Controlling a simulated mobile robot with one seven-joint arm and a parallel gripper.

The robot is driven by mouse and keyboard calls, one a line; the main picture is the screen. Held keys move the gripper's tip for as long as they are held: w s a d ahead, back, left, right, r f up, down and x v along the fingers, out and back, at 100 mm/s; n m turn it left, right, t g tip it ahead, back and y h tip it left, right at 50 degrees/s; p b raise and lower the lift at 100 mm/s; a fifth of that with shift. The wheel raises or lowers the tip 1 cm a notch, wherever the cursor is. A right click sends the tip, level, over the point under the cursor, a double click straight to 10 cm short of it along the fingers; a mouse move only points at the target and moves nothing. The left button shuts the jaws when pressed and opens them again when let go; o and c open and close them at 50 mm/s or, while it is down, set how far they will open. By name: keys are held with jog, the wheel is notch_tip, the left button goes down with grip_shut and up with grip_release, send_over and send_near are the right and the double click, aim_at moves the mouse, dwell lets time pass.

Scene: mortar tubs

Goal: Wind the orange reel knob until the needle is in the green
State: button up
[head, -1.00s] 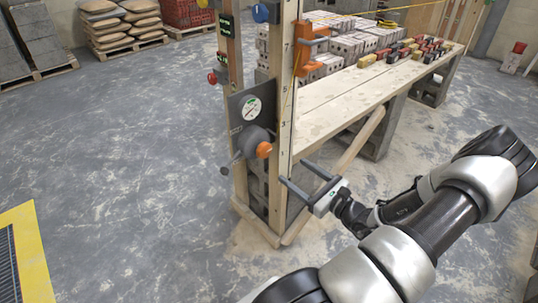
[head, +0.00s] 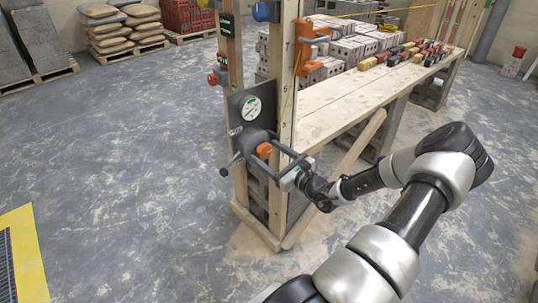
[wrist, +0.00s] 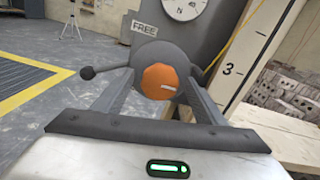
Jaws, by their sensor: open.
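The orange reel knob (head: 264,151) sits on the front of a grey reel (head: 249,144) on the timber post. In the wrist view the faceted knob (wrist: 166,82) shows a white mark toward its right side. My gripper (head: 262,154) is open, its two fingers on either side of the knob; in the wrist view gaps show between knob and fingers (wrist: 157,77). The round gauge (head: 250,108) is above the reel, and its lower part shows in the wrist view (wrist: 185,6). The needle's exact reading is too small to tell.
A dark ball-ended lever (head: 224,171) sticks out left of the reel. A plate reads FREE (wrist: 145,27). The numbered timber post (head: 286,100) and wooden bench (head: 340,105) stand right of the reel.

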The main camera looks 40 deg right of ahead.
jog(key=c, duration=1)
jog(key=shift+c, duration=0.2)
jog(key=shift+r+m+p, duration=0.1)
jog(key=shift+m+p, duration=0.3)
jog(key=shift+p, duration=0.15)
jog(key=shift+r+m+p, duration=0.1)
jog(key=shift+m+p, duration=0.8)
jog(key=shift+p, duration=0.25)
jog(key=m+p, duration=0.3)
jog(key=m, duration=0.2)
jog(key=shift+p, duration=0.4)
jog(key=m, duration=0.2)
jog(key=m+p, duration=0.1)
jog(key=m, duration=0.1)
jog(key=shift+d+f, duration=0.1)
jog(key=shift+f, duration=0.1)
jog(key=m+p, duration=0.1)
jog(key=m, duration=0.2)
jog(key=shift+f+m, duration=0.1)
jog(key=shift+m, duration=0.3)
jog(key=m+p, duration=0.1)
jog(key=m, duration=0.5)
jog(key=shift+f, duration=0.15)
jog(key=shift+m, duration=0.4)
